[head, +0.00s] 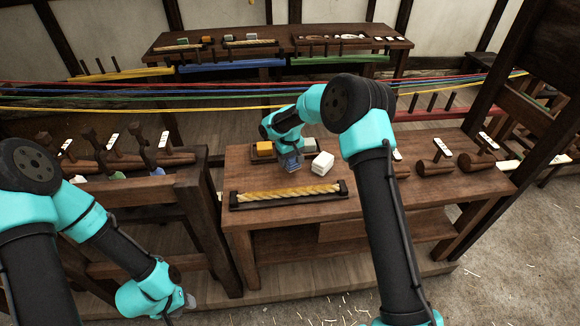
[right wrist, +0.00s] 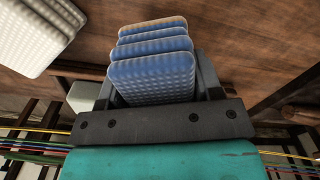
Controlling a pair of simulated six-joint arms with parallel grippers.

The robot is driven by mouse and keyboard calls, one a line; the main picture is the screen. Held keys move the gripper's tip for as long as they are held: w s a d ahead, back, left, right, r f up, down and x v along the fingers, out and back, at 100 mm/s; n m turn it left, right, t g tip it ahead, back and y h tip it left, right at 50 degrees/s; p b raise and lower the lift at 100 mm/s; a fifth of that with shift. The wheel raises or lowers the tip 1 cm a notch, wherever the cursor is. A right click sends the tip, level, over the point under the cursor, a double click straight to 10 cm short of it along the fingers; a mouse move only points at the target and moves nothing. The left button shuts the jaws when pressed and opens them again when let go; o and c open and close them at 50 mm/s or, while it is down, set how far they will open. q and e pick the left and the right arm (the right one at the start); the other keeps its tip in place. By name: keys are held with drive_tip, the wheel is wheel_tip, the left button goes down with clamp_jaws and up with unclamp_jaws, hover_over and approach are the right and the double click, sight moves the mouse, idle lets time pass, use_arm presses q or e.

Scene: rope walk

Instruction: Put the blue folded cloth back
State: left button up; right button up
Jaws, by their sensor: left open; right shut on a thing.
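My right gripper (head: 289,154) is over the middle workbench and is shut on the blue folded cloth (head: 291,163). In the right wrist view the blue folded cloth (right wrist: 152,75) sits between the two dark fingers, its several layers stacked, with wooden surface beyond it. In the head view, the gripper partly hides it, and I cannot tell whether it touches the bench top. My left gripper (head: 184,302) is open and empty, low at the lower left, in front of the left rack and well away from the cloth.
On the workbench (head: 237,171), a yellow block-like item (head: 263,149) lies left of the blue cloth and a white folded cloth (head: 322,162) right of it. A thick yellow rope (head: 288,194) lies in a dark holder in front. Coloured ropes (head: 200,97) stretch across behind.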

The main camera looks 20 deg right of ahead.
drive_tip(key=shift+f, duration=1.8)
drive_tip(key=shift+f, duration=0.2)
drive_tip(key=o, duration=0.9)
drive_tip(key=shift+r, duration=0.15)
wheel_tip(320, 180, up, 12)
drive_tip(key=shift+r, duration=0.1)
